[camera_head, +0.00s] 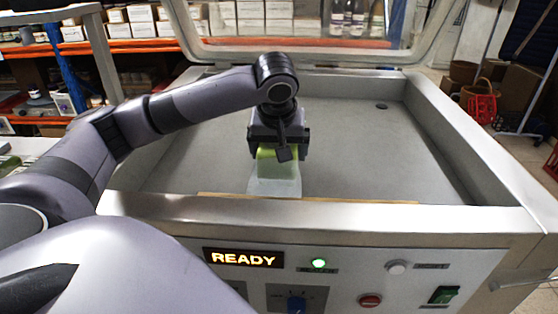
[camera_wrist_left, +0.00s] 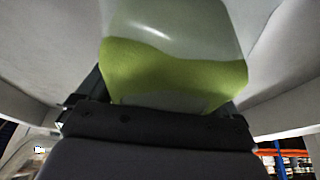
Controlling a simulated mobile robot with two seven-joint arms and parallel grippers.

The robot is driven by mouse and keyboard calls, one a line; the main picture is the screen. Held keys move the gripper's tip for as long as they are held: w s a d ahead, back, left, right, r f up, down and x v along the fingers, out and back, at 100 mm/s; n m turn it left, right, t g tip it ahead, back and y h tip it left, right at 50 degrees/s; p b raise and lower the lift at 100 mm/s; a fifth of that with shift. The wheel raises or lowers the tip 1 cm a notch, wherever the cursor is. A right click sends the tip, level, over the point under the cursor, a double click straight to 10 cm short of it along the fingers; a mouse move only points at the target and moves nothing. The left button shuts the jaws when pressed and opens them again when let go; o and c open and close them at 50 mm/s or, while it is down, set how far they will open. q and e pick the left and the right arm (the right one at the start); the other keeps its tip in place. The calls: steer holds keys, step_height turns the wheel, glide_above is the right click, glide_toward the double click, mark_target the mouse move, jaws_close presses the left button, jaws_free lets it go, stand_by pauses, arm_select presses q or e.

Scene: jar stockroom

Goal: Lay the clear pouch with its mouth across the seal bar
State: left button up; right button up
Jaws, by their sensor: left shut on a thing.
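The clear pouch (camera_head: 274,184) holds yellow-green contents and hangs or lies at the front middle of the sealer chamber in the head view. Its clear end points toward the front, close to the tan seal bar (camera_head: 335,200) along the chamber's front edge. I cannot tell whether the pouch touches the bar. My left gripper (camera_head: 279,153) is shut on the pouch at its far end, above the chamber floor. In the left wrist view the pouch (camera_wrist_left: 172,70) fills the middle, green part nearest the gripper. My right gripper is not in view.
The chamber (camera_head: 372,145) is otherwise bare, with raised metal walls. Its clear lid (camera_head: 300,48) stands open at the back. The front panel shows a lit READY display (camera_head: 243,258) and a green lamp (camera_head: 318,264). Shelves with jars stand behind.

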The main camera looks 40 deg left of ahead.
arm_select(q)
steer(key=shift+f, duration=1.25)
steer(key=o, duration=1.2)
steer(key=shift+f, duration=0.2)
steer(key=shift+o, duration=0.2)
steer(key=shift+r, duration=0.2)
steer(key=p+v, duration=0.1)
steer(key=v, duration=1)
steer(key=shift+w, duration=0.1)
steer(key=shift+s+d+r+p, duration=0.1)
steer(key=shift+s+r+p, duration=0.15)
steer(key=shift+r, duration=0.2)
